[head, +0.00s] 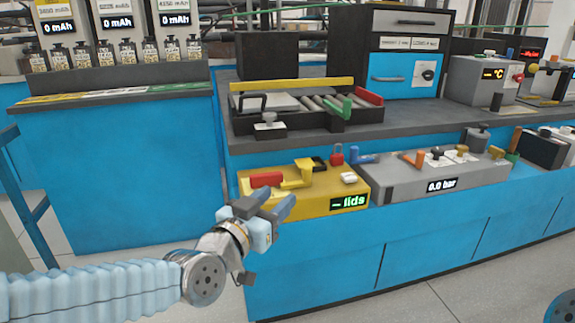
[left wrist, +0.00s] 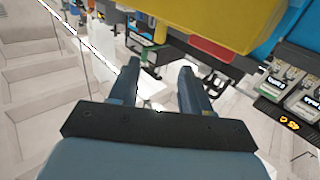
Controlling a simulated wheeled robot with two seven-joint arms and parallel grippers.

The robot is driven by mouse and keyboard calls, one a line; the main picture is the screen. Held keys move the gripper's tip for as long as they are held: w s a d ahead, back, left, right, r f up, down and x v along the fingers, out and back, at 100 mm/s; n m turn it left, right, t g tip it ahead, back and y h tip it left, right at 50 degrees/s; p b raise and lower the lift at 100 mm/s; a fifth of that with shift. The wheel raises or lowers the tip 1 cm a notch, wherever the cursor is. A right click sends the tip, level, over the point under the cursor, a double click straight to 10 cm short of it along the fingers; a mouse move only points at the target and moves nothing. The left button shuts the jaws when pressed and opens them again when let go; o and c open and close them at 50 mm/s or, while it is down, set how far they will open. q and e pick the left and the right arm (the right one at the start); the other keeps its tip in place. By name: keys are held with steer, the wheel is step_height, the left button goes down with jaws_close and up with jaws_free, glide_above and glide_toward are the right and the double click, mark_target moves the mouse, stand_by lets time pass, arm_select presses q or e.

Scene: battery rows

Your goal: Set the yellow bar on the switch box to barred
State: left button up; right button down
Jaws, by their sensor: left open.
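A yellow box (head: 318,205) with a "lids" display sits at the front edge of the blue bench. On its top are a red block (head: 266,179) and a yellow bar-like piece (head: 298,177) with a raised end, just right of the red block. I cannot read any marking that gives its setting. My left gripper (head: 271,203) is open and empty in front of the box's left part, apart from the bar. In the left wrist view its two fingers (left wrist: 160,70) are spread, with a large yellow surface (left wrist: 200,18) and a red piece (left wrist: 212,50) beyond. My right gripper is not in view.
A red padlock (head: 337,158) and white pieces (head: 348,178) are on the box's right part. A grey box (head: 405,190) reading 0.0 bar adjoins it. Behind stands a roller tray (head: 330,120) with a long yellow strip (head: 290,84). Floor space is free in front.

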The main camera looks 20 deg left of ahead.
mark_target(305, 173)
arm_select(q)
steer(key=w, duration=0.4)
steer(key=w+d, duration=0.1)
steer(key=w, duration=0.3)
steer(key=w+d+p, duration=0.1)
steer(key=w, duration=0.3)
steer(key=shift+w+d, duration=0.15)
steer(key=shift+d, duration=0.05)
steer(key=shift+c, duration=0.3)
jaws_close()
